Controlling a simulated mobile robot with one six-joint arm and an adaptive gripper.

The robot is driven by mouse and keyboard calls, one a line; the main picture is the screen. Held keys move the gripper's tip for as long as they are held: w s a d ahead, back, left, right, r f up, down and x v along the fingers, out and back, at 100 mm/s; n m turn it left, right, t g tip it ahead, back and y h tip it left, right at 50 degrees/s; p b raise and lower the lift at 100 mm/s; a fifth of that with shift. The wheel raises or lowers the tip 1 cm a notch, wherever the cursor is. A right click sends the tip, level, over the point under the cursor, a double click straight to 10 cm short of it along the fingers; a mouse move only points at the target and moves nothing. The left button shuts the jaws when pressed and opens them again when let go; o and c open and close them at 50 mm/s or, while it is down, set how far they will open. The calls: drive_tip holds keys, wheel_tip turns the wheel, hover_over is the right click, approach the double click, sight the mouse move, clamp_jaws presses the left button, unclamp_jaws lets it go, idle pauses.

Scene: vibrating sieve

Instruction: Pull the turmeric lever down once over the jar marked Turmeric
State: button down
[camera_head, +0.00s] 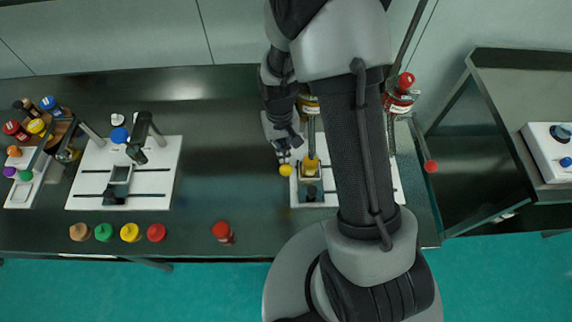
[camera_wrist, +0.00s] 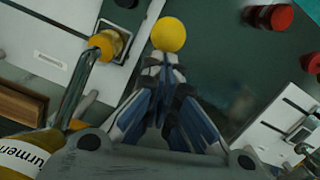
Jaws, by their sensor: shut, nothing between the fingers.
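The lever's yellow ball knob (camera_head: 286,170) shows at the left edge of the right-hand white station. In the wrist view the yellow ball (camera_wrist: 169,34) is just beyond the fingertips. My gripper (camera_head: 286,154) is shut and empty beside the ball; its fingers (camera_wrist: 160,64) also show in the wrist view. I cannot tell whether they touch the ball. My arm hides much of the station.
A red-topped container (camera_head: 402,84) and red ball knob (camera_head: 430,166) are right of my arm. The counter between the two white stations is clear.

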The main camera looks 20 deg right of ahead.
wheel_tip(320, 180, up, 10)
drive_tip(key=w, duration=0.1)
drive_tip(key=shift+r, duration=0.25)
idle(0.6)
drive_tip(key=shift+r, duration=0.1)
drive_tip(key=s+r+t+b, duration=0.35)
drive_tip(key=s+r, duration=0.45)
drive_tip(key=r, duration=0.3)
drive_tip(key=s+r+t+b, duration=0.1)
drive_tip(key=s+t+b, duration=0.1)
drive_tip(key=s, duration=0.8)
drive_tip(key=shift+s+n+b, duration=0.3)
drive_tip(key=shift+n+b, duration=0.1)
drive_tip(key=shift+b, duration=0.1)
drive_tip(key=c, duration=2.4)
unclamp_jaws()
drive_tip(key=shift+r, duration=0.1)
